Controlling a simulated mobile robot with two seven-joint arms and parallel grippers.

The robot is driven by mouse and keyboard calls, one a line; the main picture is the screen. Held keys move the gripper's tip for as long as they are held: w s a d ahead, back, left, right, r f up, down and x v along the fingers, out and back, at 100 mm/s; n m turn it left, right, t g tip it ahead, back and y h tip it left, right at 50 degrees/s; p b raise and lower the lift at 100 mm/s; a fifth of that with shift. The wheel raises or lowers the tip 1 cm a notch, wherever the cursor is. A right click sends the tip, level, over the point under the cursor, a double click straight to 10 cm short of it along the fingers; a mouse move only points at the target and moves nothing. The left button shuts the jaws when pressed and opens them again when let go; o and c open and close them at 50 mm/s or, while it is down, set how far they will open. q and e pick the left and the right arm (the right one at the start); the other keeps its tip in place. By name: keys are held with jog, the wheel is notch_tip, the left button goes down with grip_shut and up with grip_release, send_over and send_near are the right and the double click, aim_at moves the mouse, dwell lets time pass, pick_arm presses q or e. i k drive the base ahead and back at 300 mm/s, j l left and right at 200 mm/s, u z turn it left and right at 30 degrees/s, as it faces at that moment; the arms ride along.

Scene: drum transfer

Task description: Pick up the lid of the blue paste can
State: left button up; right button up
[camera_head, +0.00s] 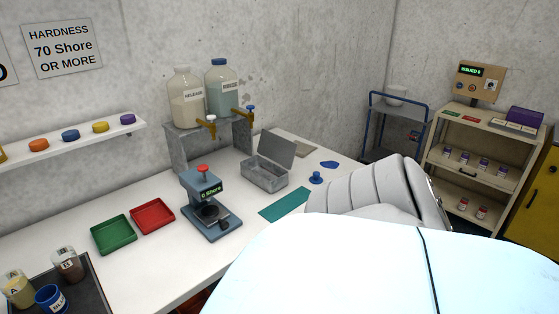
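A small blue can (50,299) with a partly readable white label stands at the bottom left, cut by the frame's lower edge. Whether a lid sits on it is hard to tell. A flat blue disc (330,164) lies on the white bench at the right, possibly a lid. A small blue knobbed piece (316,177) stands just in front of it. Neither of my grippers shows. Large white and grey parts, apparently of my own arm, fill the lower right and hide the bench there.
The white bench (165,265) also holds green (113,234) and red (152,216) trays, a hardness tester (205,200), an open grey metal box (265,174) and a teal mat (285,204). Two jars stand beside the blue can. Coloured pots line a wall shelf (85,139).

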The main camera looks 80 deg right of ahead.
aim_at(316, 179)
jog(key=z, duration=2.65)
jog(key=u, duration=1.95)
jog(key=l+z, duration=0.1)
jog(key=l, duration=0.3)
jog(key=i+l, duration=0.15)
jog(key=l, duration=0.25)
jog(key=i+l+z, duration=0.15)
jog(key=l, duration=0.6)
jog(key=i+z, duration=0.05)
